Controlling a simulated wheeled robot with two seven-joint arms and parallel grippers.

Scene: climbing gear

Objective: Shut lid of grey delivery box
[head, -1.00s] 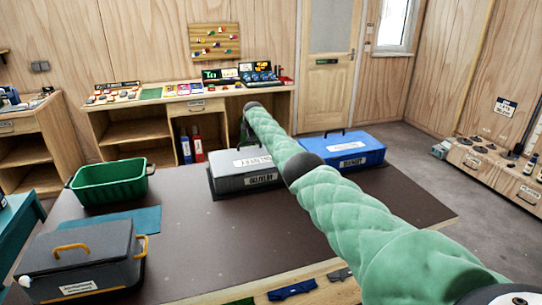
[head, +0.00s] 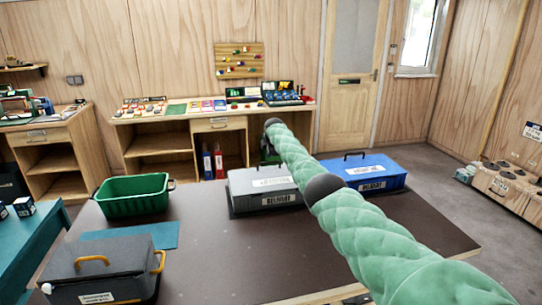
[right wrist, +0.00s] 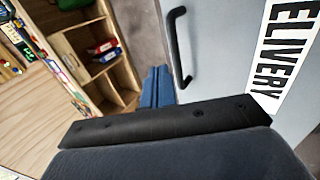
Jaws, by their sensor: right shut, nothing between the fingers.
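The grey delivery box (head: 265,199) stands at the far edge of the dark table, with a white label on its front and another on its lid (head: 250,181). The lid looks flat and closed on the box. In the right wrist view the grey lid (right wrist: 225,55) shows its black handle (right wrist: 176,45) and part of the label. My right gripper (right wrist: 157,88) is shut and empty, close beside the lid near the handle; I cannot tell whether it touches. In the head view my right gripper (head: 267,153) is partly hidden behind my arm. My left gripper is out of view.
A blue box (head: 378,184) stands close right of the grey box, partly behind my arm. A green crate (head: 133,204) and a dark grey box with yellow handles (head: 100,270) are on the left. The table middle (head: 235,250) is clear.

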